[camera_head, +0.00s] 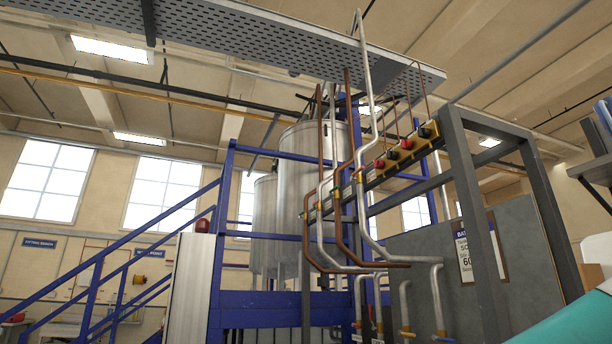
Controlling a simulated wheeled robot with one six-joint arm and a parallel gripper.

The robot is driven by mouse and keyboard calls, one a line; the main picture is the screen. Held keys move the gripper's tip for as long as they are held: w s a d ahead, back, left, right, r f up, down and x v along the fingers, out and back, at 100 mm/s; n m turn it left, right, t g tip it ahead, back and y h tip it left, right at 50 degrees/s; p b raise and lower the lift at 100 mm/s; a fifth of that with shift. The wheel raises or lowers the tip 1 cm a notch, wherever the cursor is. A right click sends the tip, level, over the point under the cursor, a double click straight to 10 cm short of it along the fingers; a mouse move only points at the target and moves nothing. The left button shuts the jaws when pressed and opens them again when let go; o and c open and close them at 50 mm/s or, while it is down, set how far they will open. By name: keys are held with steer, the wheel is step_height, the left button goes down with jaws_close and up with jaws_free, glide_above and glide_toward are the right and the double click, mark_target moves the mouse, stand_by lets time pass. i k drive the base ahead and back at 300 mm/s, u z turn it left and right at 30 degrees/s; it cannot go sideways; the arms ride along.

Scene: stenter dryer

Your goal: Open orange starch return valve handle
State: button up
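Several small orange-yellow valve handles show on the pipes. My gripper is not in view.
Grey tanks (308,170) stand behind blue railings (150,242). A grey frame (468,200) and panel stand right of the pipes. A teal surface (575,322) fills the lower right corner. A perforated tray (260,35) hangs overhead.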

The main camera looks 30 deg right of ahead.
mark_target(358, 170)
steer(key=u, duration=0.1)
steer(key=i, duration=1.4)
steer(key=z, duration=0.6)
